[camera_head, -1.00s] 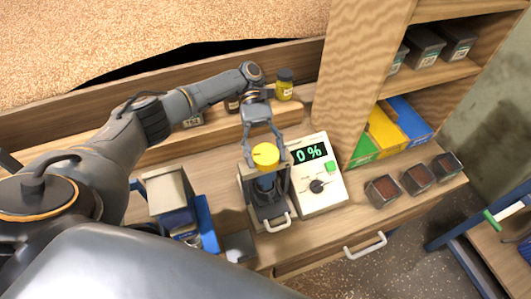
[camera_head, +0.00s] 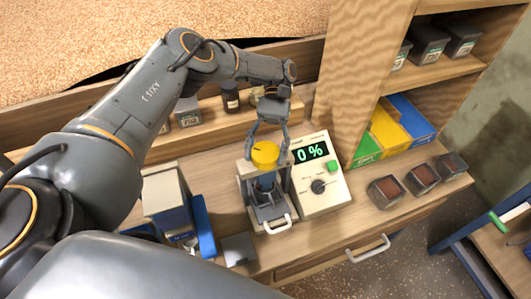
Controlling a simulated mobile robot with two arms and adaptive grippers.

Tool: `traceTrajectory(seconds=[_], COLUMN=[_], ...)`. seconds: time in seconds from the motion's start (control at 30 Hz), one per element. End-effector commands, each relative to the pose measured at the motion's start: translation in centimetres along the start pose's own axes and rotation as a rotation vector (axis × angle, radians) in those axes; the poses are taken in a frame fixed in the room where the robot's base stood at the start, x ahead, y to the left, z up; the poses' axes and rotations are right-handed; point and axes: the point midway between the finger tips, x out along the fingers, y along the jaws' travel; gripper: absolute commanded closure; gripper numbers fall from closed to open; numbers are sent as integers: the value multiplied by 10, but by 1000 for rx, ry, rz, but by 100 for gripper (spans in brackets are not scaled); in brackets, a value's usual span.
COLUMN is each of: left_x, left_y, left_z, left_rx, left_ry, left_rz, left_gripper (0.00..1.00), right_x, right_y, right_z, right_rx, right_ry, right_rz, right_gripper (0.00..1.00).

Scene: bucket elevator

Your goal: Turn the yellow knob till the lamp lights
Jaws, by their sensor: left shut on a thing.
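The yellow knob (camera_head: 265,153) is a round cap on top of a small metal-framed device (camera_head: 248,190) on the wooden bench. My left gripper (camera_head: 267,147) comes down over it from behind and is shut on the knob, one finger at each side. My right gripper is not in view.
A beige and blue machine (camera_head: 165,195) stands left of the device. Small bottles and a labelled box (camera_head: 187,113) stand behind. Three dark trays (camera_head: 422,178) of reddish material are at the right. A white drawer handle (camera_head: 368,248) sticks out in front.

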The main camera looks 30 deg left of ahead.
Motion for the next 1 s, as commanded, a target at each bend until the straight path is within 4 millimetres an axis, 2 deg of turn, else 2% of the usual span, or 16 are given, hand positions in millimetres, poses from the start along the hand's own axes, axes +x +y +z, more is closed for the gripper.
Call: traceTrajectory(seconds=[0.8,0.83,0.93,1.0], left_x=[2,2,2,1], left_y=[0,0,0,0], left_z=[0,0,0,0], left_rx=[25,25,25,24], left_ry=[-3,-3,-3,-2], left_rz=[-60,-60,-60,-60], left_gripper=[69,34,14,14], right_x=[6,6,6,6], right_y=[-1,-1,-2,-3], right_z=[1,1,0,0], right_rx=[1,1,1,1], right_ry=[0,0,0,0], right_rz=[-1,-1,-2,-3], right_gripper=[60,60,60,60])
